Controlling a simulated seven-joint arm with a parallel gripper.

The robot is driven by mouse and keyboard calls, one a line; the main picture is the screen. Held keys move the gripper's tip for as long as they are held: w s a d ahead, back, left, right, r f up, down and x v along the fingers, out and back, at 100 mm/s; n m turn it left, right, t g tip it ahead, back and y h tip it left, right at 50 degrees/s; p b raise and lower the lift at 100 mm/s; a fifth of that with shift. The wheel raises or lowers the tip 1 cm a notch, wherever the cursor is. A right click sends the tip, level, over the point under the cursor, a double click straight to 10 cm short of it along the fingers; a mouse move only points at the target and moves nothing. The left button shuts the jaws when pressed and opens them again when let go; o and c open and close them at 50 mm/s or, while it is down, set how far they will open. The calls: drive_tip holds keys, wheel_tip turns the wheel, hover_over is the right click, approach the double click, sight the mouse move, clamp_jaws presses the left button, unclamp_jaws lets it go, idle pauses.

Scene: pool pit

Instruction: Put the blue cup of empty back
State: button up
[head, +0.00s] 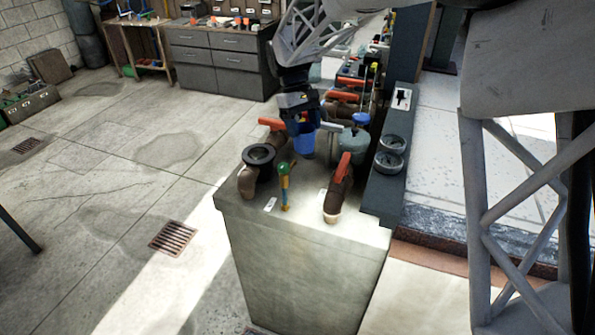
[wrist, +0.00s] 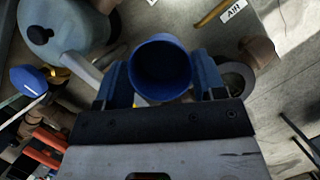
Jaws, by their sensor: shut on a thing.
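The blue cup (head: 302,146) is in my gripper (head: 303,120) above the back part of the concrete block in the head view. The gripper is shut on it. In the wrist view the blue cup (wrist: 160,68) sits between the two blue fingers, with its round mouth facing the camera. Its inside looks plain blue, and I see nothing in it. In the head view the cup looks roughly upright. I cannot tell whether its base touches anything.
The concrete block (head: 300,255) carries brown pipes with orange handles (head: 345,166), a black ring (head: 260,157), a green and yellow piece (head: 285,185) and a grey tank (head: 353,143). Gauges (head: 390,153) stand at right. The block's front edge has some bare room.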

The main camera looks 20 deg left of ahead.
drive_tip(key=n, duration=0.2)
drive_tip(key=a+n+t, duration=0.1)
drive_tip(key=w+n+t, duration=0.1)
drive_tip(key=n, duration=0.1)
drive_tip(key=shift+a+f+n+h, duration=0.15)
drive_tip(key=shift+f+n+h, duration=0.15)
drive_tip(key=shift+h, duration=0.1)
drive_tip(key=n, duration=0.2)
drive_tip(key=a+n+t, duration=0.1)
drive_tip(key=n, duration=0.1)
drive_tip(key=w+n+t, duration=0.1)
drive_tip(key=shift+w+a+f+n, duration=0.1)
drive_tip(key=shift+a+n, duration=0.2)
drive_tip(key=shift+n, duration=0.1)
drive_tip(key=shift+f, duration=0.1)
drive_tip(key=shift+y, duration=0.3)
drive_tip(key=shift+f, duration=2.4)
drive_tip(key=shift+f, duration=2.5)
drive_tip(key=shift+f, duration=0.15)
drive_tip(key=o, duration=0.7)
